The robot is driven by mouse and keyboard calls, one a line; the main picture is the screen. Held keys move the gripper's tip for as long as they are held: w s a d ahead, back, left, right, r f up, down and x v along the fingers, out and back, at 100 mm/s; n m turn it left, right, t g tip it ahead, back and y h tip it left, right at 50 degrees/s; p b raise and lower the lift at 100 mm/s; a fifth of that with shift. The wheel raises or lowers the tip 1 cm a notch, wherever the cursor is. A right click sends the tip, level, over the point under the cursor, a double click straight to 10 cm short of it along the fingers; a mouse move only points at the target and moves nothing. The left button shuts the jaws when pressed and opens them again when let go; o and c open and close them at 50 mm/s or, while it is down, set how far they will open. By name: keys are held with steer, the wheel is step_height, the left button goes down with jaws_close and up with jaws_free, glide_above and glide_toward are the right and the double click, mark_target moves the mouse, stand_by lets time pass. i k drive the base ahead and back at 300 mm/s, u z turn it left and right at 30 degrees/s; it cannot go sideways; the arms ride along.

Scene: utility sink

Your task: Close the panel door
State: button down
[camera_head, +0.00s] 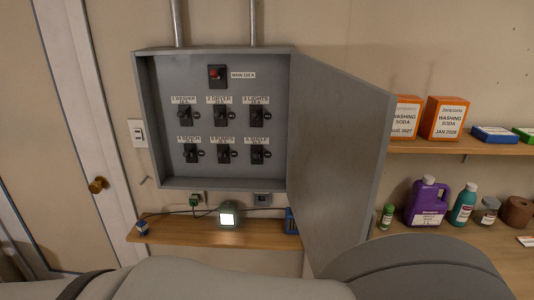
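A grey electrical panel box (142,121) is fixed to the wall, left of centre. Its inside shows several black breaker switches with white labels and a red main switch (216,74) at the top. The panel door (340,150) is hinged on the box's right side and stands wide open, swung out toward the camera. My gripper is not in view. A large grey rounded part of my own body fills the bottom of the picture and covers the foot of the door.
A low wooden shelf (260,233) below the panel holds a small lit lamp (227,217). Right of the door, shelves carry orange washing soda boxes (445,119), a purple jug (427,201) and other bottles. A door with a brass knob (97,185) is at the left.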

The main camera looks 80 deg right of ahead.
mark_target(342, 122)
steer(key=u, duration=0.05)
steer(key=k, duration=1.55)
steer(key=z, duration=1.85)
steer(key=k, duration=1.05)
steer(key=u, duration=0.2)
steer(key=i, duration=0.8)
